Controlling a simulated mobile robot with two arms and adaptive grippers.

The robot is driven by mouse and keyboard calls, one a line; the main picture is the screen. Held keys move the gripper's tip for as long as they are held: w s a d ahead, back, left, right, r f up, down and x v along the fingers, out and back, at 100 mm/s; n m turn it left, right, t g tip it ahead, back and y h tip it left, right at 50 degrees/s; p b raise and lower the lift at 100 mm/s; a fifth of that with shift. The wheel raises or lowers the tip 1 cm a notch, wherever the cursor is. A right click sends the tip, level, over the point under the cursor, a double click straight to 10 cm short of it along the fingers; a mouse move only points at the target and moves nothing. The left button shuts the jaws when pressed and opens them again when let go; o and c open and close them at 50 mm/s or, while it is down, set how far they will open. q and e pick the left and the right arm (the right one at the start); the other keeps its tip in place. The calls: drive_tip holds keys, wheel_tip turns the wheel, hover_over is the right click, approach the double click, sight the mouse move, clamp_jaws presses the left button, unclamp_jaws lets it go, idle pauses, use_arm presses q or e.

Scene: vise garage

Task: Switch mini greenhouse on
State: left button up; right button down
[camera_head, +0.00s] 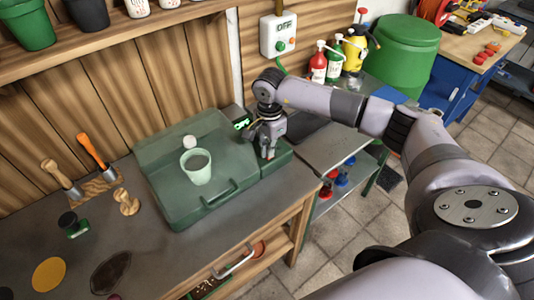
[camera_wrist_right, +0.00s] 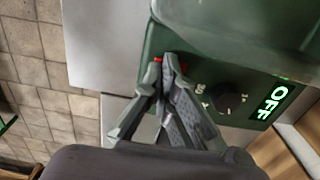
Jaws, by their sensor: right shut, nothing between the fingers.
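The mini greenhouse (camera_head: 165,190) is a green box with a translucent lid and a front handle, standing on the workbench. A pale cup and a white round knob-like shape show at its lid. Its control panel (camera_wrist_right: 205,75) has a lit green display reading OFF (camera_wrist_right: 272,102), a dark round knob (camera_wrist_right: 228,98) and a small red part (camera_wrist_right: 158,60). My right gripper (camera_head: 268,153) is shut and empty at the right end of the greenhouse. In the wrist view its fingertips (camera_wrist_right: 170,64) are over the red part and partly hide it; contact cannot be told. My left gripper is out of view.
A wall box (camera_head: 278,36) with its own OFF display and buttons hangs behind. Spray bottles (camera_head: 334,60) and a green barrel (camera_head: 404,52) stand behind my right arm. Hand tools (camera_head: 92,150) stand at the bench's left.

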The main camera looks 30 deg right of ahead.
drive_tip(key=shift+f, duration=0.2)
drive_tip(key=shift+r, duration=0.15)
drive_tip(key=shift+r+p, duration=0.35)
drive_tip(key=shift+r, duration=0.25)
drive_tip(key=shift+r+p, duration=1.4)
drive_tip(key=shift+r, duration=1.4)
drive_tip(key=shift+f, duration=0.1)
